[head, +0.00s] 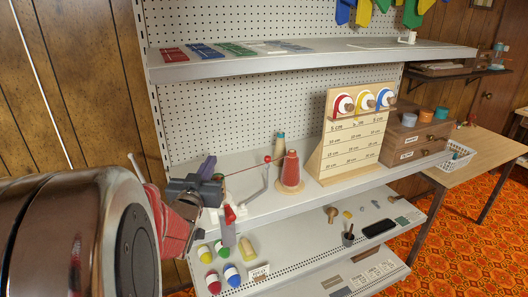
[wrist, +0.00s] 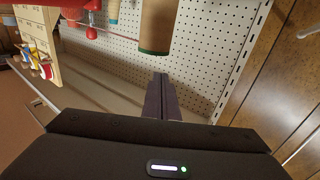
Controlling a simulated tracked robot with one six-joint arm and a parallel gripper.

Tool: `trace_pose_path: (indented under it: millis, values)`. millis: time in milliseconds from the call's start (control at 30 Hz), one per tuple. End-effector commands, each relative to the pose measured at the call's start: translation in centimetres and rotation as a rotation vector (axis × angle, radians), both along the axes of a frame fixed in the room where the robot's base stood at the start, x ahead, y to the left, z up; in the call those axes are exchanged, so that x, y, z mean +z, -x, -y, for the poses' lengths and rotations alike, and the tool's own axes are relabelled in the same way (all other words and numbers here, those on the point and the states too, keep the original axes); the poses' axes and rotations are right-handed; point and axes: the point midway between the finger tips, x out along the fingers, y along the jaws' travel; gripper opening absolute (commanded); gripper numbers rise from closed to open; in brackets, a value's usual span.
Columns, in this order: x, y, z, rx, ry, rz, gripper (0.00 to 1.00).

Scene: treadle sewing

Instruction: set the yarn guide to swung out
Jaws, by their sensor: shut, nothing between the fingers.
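The yarn guide (head: 266,177) is a thin grey bent post with a red ball at its top, on the middle shelf, left of a red yarn cone (head: 290,170). A thin red line runs from the ball leftward to behind my gripper. In the wrist view a red ball (wrist: 91,33) shows at upper left, near the red cone. My gripper (head: 208,166) is left of the guide, apart from it, over the shelf's left part. Its dark fingers (wrist: 160,92) are shut and empty. The guide's foot is hard to make out.
A brown cylinder with a green rim (wrist: 156,25) is close beyond my fingertips. The wooden spool board (head: 352,137) stands right of the cone. The upper shelf (head: 310,64) overhangs. Some middle shelf is bare around the guide.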

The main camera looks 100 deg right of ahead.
Motion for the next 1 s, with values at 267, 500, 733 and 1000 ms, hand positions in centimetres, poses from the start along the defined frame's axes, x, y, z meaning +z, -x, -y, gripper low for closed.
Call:
trace_pose_path:
  millis: [267, 500, 733, 1000]
  values:
    - [5.5, -14.7, 1.0, 0.310, 0.040, -0.045, 0.00]
    - [10.1, -26.7, -1.6, 0.562, 0.079, -0.094, 0.00]
    - [14.7, -37.2, -7.1, 0.795, 0.128, -0.146, 0.00]
    - [16.0, -46.4, -16.9, 1.076, 0.072, -0.191, 0.00]
